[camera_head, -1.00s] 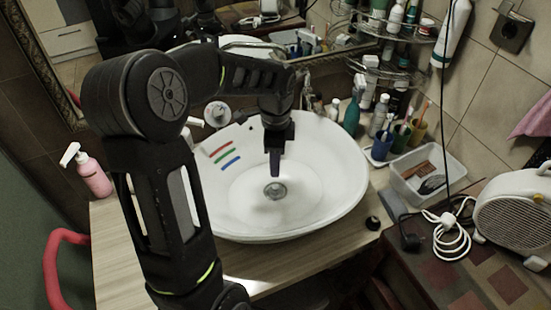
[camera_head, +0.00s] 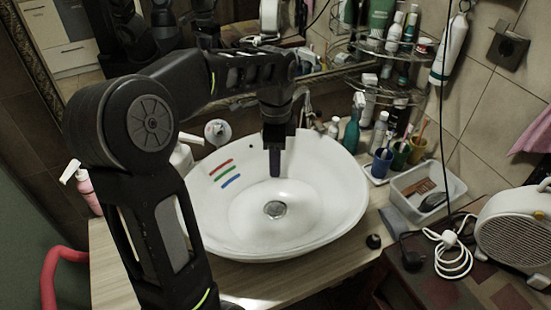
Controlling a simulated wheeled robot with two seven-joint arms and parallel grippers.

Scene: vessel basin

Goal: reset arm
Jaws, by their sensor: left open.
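My left arm comes in from the left and reaches over the white vessel basin (camera_head: 330,215). My left gripper (camera_head: 275,172) points down above the back part of the basin, behind the drain (camera_head: 275,209). Its jaws are open, with nothing seen between them; the fingers overlap from this angle. Red, green and blue strokes (camera_head: 222,170) lie on the basin's inner left wall, left of the gripper. My right gripper is not in view.
The faucet and a white bottle stand behind the basin, partly hidden by my arm. Right of it are cups (camera_head: 381,162), a clear plastic box (camera_head: 428,190), a white heater (camera_head: 515,235) and a cable (camera_head: 452,255). A pink soap bottle (camera_head: 88,190) stands at left. A wire shelf (camera_head: 390,85) hangs behind.

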